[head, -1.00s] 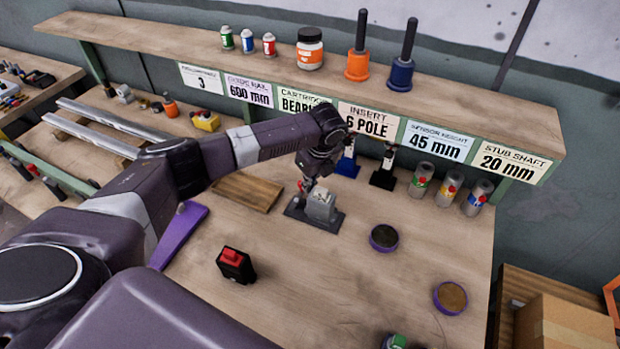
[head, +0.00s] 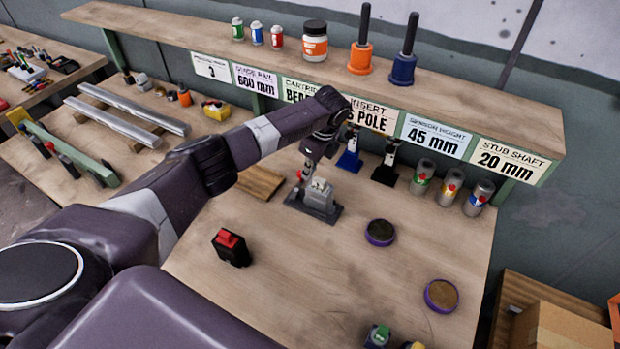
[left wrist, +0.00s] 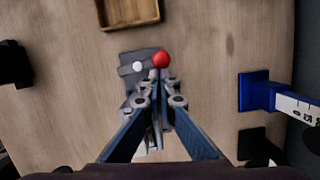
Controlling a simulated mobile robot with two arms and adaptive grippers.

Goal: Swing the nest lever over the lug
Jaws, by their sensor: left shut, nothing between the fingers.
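The nest (head: 321,190) is a light grey block on a dark base plate on the bench. A red ball knob (head: 299,175), apparently the lever's, shows at its left; it is also in the left wrist view (left wrist: 161,60), just beyond my fingertips. A small white ball (left wrist: 138,66) sits left of it over the dark plate. My left gripper (left wrist: 158,80) is shut and empty, pointing down over the nest, its tips close to the red knob; I cannot tell whether they touch. The fingers hide much of the nest, and I cannot make out the lug. My right gripper is out of view.
A wooden tray (head: 258,184) lies left of the nest, and a black block with a red top (head: 231,247) stands in front. Blue and black stands (head: 385,172) are behind at right. Two purple-rimmed dishes (head: 380,232) sit at right.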

